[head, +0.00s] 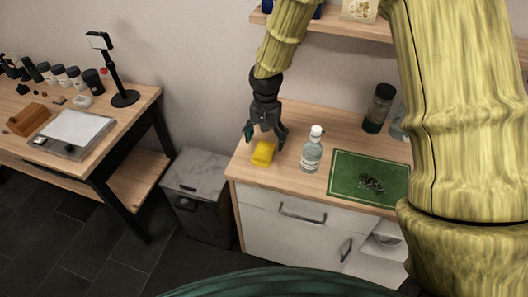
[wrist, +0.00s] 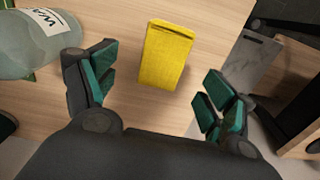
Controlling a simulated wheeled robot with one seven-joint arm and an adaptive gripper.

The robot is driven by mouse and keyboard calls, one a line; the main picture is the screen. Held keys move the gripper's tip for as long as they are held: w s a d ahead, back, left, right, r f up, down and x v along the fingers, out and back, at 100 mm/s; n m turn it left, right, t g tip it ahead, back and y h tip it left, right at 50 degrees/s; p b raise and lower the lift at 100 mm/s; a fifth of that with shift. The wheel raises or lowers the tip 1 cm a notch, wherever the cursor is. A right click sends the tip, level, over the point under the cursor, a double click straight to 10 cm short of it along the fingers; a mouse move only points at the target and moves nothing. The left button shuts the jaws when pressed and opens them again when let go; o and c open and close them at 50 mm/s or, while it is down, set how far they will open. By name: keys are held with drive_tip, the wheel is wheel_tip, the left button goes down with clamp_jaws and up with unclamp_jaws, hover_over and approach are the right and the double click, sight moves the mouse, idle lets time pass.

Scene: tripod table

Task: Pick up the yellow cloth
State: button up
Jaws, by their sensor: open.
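The yellow cloth (head: 263,153) is a small folded block lying on the wooden top of the white cabinet (head: 315,140), near its left front corner. In the wrist view the cloth (wrist: 166,55) sits between and just beyond my spread fingers. My gripper (head: 265,138) is above the cloth and points down, open and empty. Its dark fingers with green pads show on either side in the wrist view (wrist: 158,92). No finger visibly touches the cloth.
A clear labelled bottle (head: 312,150) stands close to the right of the cloth. A green mat (head: 345,187) with dark bits lies further right, and a dark jar (head: 379,108) stands behind. A grey bin (head: 205,185) is left of the cabinet. A shelf (head: 345,28) hangs above.

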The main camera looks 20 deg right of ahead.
sight(264, 151)
drive_tip(key=shift+w+a+f, duration=0.1)
drive_tip(key=shift+w+f, duration=0.25)
drive_tip(key=shift+f, duration=0.15)
drive_tip(key=shift+s+f+p, duration=0.15)
drive_tip(key=shift+s+p, duration=0.25)
drive_tip(key=f, duration=0.1)
drive_tip(key=f+p, duration=0.1)
drive_tip(key=f, duration=0.1)
drive_tip(key=shift+w+a, duration=0.1)
drive_tip(key=shift+w, duration=0.25)
drive_tip(key=shift+s+f, duration=0.15)
drive_tip(key=shift+f, duration=0.65)
drive_tip(key=c, duration=1)
